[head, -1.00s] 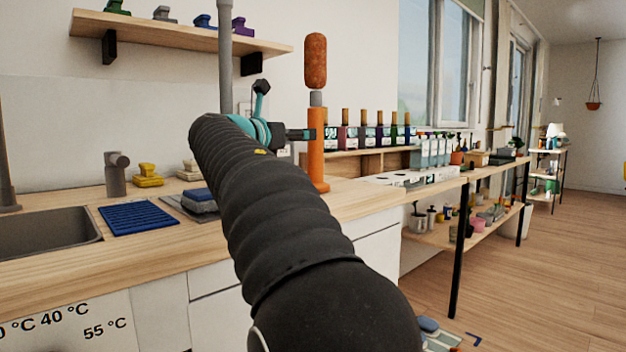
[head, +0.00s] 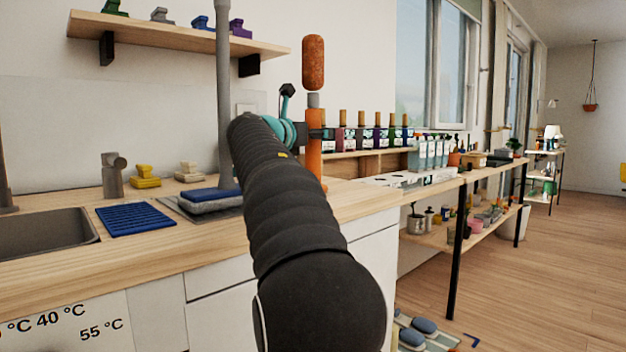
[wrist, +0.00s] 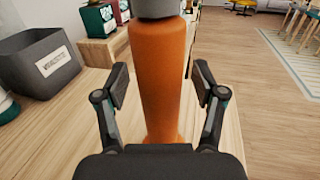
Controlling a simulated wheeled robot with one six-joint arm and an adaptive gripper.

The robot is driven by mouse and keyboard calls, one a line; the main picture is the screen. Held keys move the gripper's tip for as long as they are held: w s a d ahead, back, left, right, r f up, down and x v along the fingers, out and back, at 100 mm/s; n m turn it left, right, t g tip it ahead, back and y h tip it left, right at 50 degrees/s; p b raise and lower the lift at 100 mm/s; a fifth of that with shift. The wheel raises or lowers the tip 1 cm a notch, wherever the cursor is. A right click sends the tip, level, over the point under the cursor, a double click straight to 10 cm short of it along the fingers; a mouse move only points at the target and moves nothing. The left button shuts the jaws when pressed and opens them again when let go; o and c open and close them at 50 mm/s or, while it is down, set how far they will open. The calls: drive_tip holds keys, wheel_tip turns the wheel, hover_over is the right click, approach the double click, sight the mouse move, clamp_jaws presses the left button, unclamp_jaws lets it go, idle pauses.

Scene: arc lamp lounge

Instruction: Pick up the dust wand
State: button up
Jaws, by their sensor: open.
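The dust wand (head: 314,160) stands upright on the wooden counter, with an orange handle, a grey collar and a rust-brown head. It also fills the middle of the wrist view (wrist: 158,80), where its head is cut off by the top edge. My gripper (wrist: 161,88) is open, with one finger on each side of the orange handle. Gaps show between the handle and both fingers. In the head view my gripper (head: 312,133) is at the upper part of the handle, partly hidden by my arm.
A grey pole (head: 223,90) rises left of my arm, near a blue-topped pad (head: 210,194). A sink (head: 45,232) and blue mat (head: 135,220) lie farther left. Several bottles (head: 365,138) stand behind the wand. A grey bin (wrist: 40,62) is left in the wrist view.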

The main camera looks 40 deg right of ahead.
clamp_jaws()
